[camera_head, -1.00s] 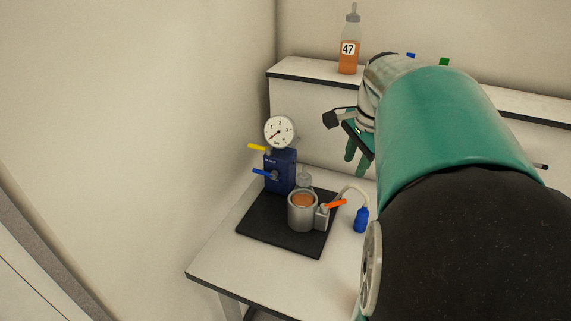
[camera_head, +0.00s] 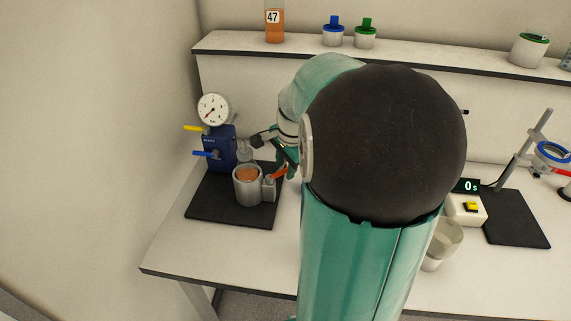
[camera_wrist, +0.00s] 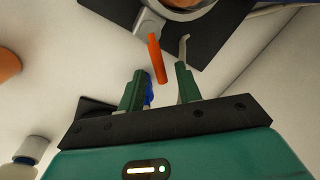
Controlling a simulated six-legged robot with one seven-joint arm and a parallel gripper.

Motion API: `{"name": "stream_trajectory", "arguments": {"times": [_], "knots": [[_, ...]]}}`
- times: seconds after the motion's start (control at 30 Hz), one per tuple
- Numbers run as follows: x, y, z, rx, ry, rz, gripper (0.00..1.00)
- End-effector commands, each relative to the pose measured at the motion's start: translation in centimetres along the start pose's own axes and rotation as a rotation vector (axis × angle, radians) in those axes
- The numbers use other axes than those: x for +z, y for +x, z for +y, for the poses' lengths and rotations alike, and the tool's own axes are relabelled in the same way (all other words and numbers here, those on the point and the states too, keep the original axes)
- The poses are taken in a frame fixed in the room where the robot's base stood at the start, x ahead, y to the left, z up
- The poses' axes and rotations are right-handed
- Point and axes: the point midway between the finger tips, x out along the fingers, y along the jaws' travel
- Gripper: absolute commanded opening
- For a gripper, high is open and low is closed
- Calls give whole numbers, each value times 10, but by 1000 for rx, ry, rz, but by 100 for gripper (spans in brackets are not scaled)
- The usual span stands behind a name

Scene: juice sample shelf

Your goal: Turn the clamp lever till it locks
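The orange clamp lever (camera_head: 279,173) sticks out to the right from the small bracket beside a metal cup (camera_head: 247,188) of orange liquid, which stands on a black base plate (camera_head: 205,212). In the wrist view the lever (camera_wrist: 156,58) points down toward my gripper (camera_wrist: 160,70). My gripper is open, with one green finger on each side of the lever's free end and a visible gap on both sides. In the head view my gripper is beside the lever, partly hidden by my arm.
A blue pump block (camera_head: 219,150) with yellow and blue handles and a pressure gauge (camera_head: 213,109) stands behind the cup. A shelf (camera_head: 225,42) with a bottle marked 47 (camera_head: 274,25) runs along the back. A timer with a yellow button (camera_head: 470,207) stands at right.

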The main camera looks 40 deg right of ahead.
Motion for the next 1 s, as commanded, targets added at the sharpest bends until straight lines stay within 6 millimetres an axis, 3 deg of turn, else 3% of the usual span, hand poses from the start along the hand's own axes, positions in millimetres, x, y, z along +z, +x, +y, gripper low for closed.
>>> {"name": "stream_trajectory", "arguments": {"times": [0.23,0.4,1.0], "knots": [[0,0,0,0,0,1,32],[0,0,0,-1,0,1,0],[0,0,1,-1,20,5,0]]}}
